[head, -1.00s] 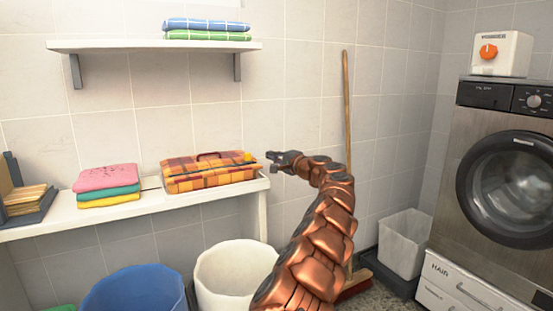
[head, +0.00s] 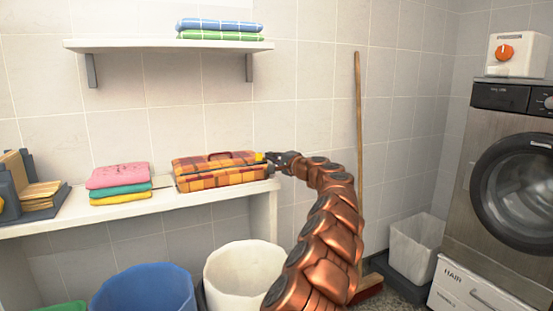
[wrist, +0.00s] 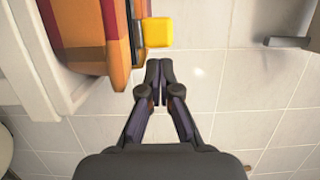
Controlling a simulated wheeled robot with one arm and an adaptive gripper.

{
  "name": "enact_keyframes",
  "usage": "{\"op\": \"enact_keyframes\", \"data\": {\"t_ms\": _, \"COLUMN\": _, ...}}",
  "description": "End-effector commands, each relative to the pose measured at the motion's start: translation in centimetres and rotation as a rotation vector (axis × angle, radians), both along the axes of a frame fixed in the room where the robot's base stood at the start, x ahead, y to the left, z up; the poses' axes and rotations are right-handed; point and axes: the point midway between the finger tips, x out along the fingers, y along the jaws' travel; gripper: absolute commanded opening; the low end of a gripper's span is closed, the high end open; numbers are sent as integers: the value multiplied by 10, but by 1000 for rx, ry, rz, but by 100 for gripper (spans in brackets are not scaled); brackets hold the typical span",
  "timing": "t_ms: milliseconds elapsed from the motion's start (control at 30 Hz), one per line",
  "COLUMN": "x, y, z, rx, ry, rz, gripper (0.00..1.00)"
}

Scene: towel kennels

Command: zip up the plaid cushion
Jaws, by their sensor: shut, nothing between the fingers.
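The plaid cushion (head: 222,172), in orange, brown and yellow checks, lies on the white bench with a dark line along its upper edge. A yellow tab (head: 260,157) sits at its right end. In the wrist view, the cushion (wrist: 92,35) is at the upper left, and the yellow tab (wrist: 157,32) is beside a dark strip at its edge. My gripper (head: 270,157) is at the cushion's right end, close to the tab. In the wrist view, my gripper (wrist: 158,68) is shut and empty, its fingertips just below the tab, with a small gap in the picture.
The bench (head: 150,205) also holds folded towels (head: 120,183) left of the cushion. A shelf (head: 160,45) is above. A white bin (head: 243,272) and a blue bin (head: 145,292) stand below. A broom (head: 358,150) leans on the wall to the right.

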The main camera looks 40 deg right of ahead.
Motion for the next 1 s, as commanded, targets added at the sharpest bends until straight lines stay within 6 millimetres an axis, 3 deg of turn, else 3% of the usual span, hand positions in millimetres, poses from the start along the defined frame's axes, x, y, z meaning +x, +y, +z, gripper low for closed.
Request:
{"op": "enact_keyframes", "data": {"t_ms": 733, "x": 2, "y": 9, "z": 1, "rx": -2, "ry": -2, "rz": 1, "gripper": 0}}
{"op": "enact_keyframes", "data": {"t_ms": 1000, "x": 10, "y": 30, "z": -1, "rx": -1, "ry": -2, "rz": 4, "gripper": 0}}
